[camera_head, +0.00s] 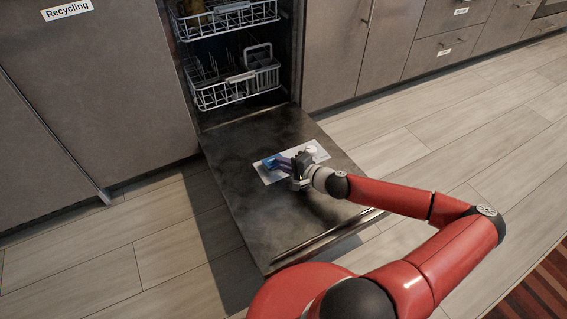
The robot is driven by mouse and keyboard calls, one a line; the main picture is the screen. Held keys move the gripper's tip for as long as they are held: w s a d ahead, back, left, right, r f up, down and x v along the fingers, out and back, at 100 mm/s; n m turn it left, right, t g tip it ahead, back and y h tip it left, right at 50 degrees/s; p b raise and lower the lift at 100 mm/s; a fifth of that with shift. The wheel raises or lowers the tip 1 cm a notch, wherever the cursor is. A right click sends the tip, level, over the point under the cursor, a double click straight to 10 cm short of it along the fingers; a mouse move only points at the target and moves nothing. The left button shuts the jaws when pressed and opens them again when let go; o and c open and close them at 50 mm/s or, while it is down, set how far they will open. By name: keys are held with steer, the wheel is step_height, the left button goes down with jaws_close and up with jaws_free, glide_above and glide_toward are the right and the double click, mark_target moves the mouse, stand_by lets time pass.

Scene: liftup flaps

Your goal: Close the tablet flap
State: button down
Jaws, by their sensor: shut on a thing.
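The dishwasher door (235,190) is folded down flat and open. A pale dispenser panel (312,150) is set into its inner face, with a round feature at its right part. A small blue piece (270,162), which looks like the tablet flap or its compartment, shows at the left part of the panel. My gripper (285,164) is low over the panel, right at this blue piece, and is shut on what seems to be the flap. My fingers partly hide the flap, so its exact angle cannot be told.
Two dish racks, a lower one (232,86) and an upper one (226,16), are inside the dishwasher. Grey cabinets stand on both sides, the left one with a Recycling label (67,9). The wood floor (420,150) right of the door is clear.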

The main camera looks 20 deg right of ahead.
stand_by(0.3)
steer(key=c, duration=1.4)
jaws_free()
steer(key=shift+a+f, duration=0.1)
steer(key=shift+c, duration=0.2)
